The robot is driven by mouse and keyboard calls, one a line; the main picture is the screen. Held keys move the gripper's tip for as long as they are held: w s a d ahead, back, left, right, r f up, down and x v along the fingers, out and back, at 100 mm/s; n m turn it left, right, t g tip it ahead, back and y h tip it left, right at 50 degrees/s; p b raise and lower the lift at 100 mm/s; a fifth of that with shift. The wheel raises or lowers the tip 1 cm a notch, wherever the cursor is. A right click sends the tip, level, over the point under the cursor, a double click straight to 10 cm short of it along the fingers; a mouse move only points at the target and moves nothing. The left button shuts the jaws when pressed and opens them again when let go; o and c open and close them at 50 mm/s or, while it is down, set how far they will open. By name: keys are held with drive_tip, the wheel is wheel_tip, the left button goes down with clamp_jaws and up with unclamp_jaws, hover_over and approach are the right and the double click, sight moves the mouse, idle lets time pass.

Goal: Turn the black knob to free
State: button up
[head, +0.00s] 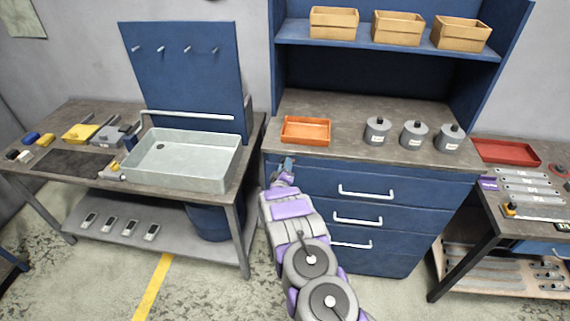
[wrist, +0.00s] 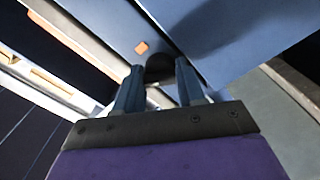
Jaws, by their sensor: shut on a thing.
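The black knob (wrist: 160,68) shows in the wrist view as a dark rounded shape on a blue panel, between the fingertips of my gripper (wrist: 159,78). The fingers stand on either side of it, shut on it. A small orange mark (wrist: 141,47) is on the panel just beyond the knob, up and to the left. In the head view my gripper (head: 286,163) is at the upper left corner of the blue drawer cabinet (head: 315,192); the knob is hidden there. I cannot read the knob's setting.
An orange tray (head: 305,130) and several grey lidded pots (head: 377,130) stand on the countertop above my gripper. Drawer handles (head: 366,192) stick out to the right. A workbench with a pale basin (head: 185,160) is on the left. A bench with a red tray (head: 506,151) is on the right.

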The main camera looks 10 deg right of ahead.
drive_tip(key=shift+a+r+n+p, duration=0.15)
drive_tip(key=shift+n+p, duration=0.5)
drive_tip(key=shift+n, duration=1)
drive_tip(key=shift+a+n+p, duration=0.1)
drive_tip(key=shift+n+p, duration=0.55)
drive_tip(key=shift+n, duration=1)
drive_tip(key=o, duration=1)
drive_tip(key=shift+w+a+f, duration=0.1)
drive_tip(key=shift+w+f, duration=0.05)
drive_tip(key=shift+f, duration=0.05)
drive_tip(key=shift+o, duration=0.2)
drive_tip(key=shift+r, duration=0.1)
